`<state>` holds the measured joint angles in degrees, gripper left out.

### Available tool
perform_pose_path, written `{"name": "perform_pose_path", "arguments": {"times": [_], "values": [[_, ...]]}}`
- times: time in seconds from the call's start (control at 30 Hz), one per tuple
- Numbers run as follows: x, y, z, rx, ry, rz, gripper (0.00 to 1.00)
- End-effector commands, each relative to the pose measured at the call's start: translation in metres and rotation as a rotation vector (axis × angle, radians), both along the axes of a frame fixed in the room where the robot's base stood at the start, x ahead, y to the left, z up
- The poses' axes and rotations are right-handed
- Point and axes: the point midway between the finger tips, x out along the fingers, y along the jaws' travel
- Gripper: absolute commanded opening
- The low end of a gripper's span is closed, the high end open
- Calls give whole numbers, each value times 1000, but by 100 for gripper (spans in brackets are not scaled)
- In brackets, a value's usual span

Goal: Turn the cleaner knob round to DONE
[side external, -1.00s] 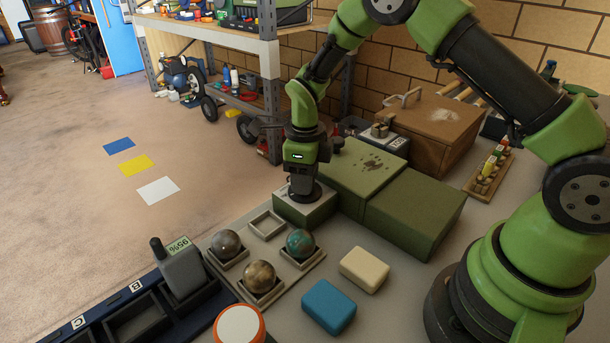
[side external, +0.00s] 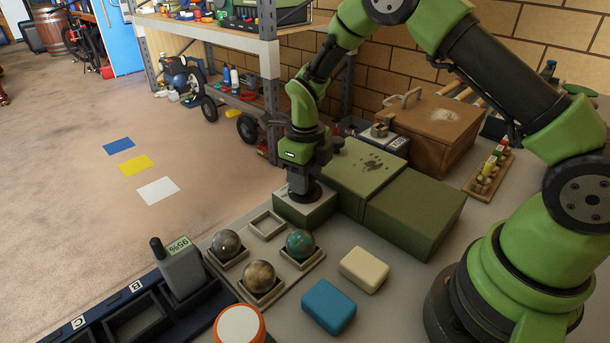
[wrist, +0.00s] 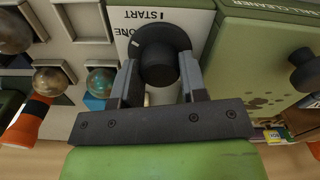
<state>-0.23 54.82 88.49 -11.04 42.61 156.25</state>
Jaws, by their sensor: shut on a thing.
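The ball cleaner (side external: 419,212) is a green box with a lower block that has a pale top panel (side external: 284,203), which also shows in the wrist view (wrist: 197,22). The black round knob (wrist: 160,45) stands on this panel. My gripper (side external: 303,186) points down over it, and in the wrist view my gripper (wrist: 160,80) is shut on the knob, one finger on each side. START shows upside down above the knob, and a partly hidden word, "ONE", lies at its upper left. A short pale mark on the knob's rim sits close beside that word.
A tray (side external: 228,285) with several marbled balls and an empty square cup lies in front. A cream block (side external: 364,270) and a blue block (side external: 329,306) lie on the table. A wooden box (side external: 436,130) stands behind the cleaner. A second dark knob (wrist: 306,72) is at the right.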

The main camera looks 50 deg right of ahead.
Motion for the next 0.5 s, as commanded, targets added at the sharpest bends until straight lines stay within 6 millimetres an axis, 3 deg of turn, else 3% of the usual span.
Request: {"name": "perform_pose_path", "arguments": {"times": [0.07,0.1,0.17,0.5], "values": [[0,0,1,0,0,-1,16],[0,0,1,0,0,-1,48],[0,0,1,0,0,-1,62],[0,0,3,0,-1,1,65]]}}
